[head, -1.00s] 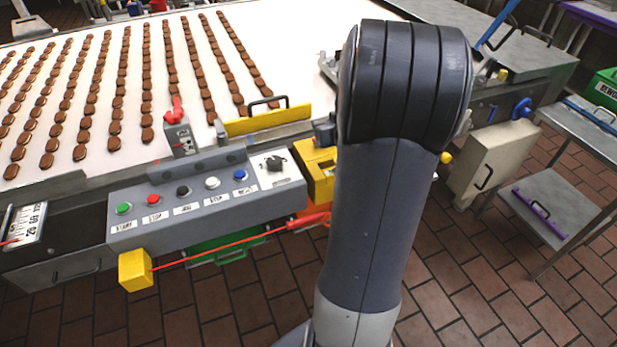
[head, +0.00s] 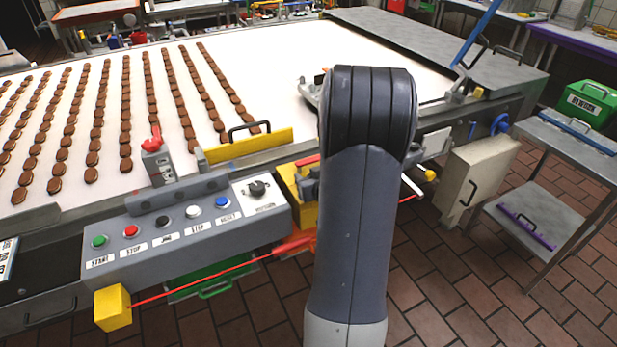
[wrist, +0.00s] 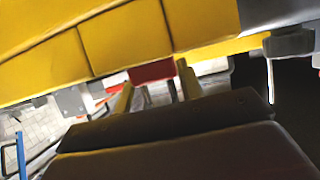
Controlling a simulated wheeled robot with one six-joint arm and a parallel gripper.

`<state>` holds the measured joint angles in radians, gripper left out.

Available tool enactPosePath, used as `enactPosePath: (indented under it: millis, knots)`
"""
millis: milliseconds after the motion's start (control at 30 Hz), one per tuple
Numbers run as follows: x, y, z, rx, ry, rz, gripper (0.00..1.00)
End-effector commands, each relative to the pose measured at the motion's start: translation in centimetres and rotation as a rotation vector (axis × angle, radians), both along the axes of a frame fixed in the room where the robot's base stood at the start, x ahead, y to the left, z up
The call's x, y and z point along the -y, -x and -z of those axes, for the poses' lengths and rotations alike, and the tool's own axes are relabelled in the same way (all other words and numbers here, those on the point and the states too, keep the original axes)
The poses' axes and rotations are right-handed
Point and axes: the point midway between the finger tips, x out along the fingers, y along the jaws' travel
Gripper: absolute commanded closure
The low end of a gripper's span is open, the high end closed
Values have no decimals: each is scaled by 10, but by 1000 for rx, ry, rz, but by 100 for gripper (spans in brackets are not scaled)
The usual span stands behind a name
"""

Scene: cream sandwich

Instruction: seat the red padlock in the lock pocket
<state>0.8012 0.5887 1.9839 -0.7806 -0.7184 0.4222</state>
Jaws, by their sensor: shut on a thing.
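My gripper (wrist: 155,86) is shut on the red padlock (wrist: 152,71), which shows as a small red block between the two yellowish fingertips. Most of the padlock is hidden. The padlock and fingertips are close under a large yellow surface in the wrist view; I cannot tell whether they touch it. In the head view a yellow box (head: 289,180) is fixed on the machine's front side, partly behind my arm. A red piece shows at its top, beside dark gripper parts. I cannot make out the lock pocket's opening.
A grey button panel (head: 190,235) is left of the yellow box. A red cord runs below it from a yellow block (head: 113,308). The conveyor (head: 260,75) with rows of brown biscuits lies behind. A beige cabinet (head: 478,175) and steel cart (head: 575,140) stand right.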

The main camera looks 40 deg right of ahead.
Motion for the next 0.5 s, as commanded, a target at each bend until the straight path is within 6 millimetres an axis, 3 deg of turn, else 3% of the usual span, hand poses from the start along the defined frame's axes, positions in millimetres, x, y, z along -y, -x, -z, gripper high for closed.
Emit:
enactPosePath:
  millis: [100, 133, 400, 500]
  knots:
    - [0, 0, 4, 0, 0, 0, 89]
    - [0, 0, 4, 0, 0, 0, 63]
    - [0, 0, 3, 0, 0, 0, 42]
    - [0, 0, 3, 0, 0, 0, 42]
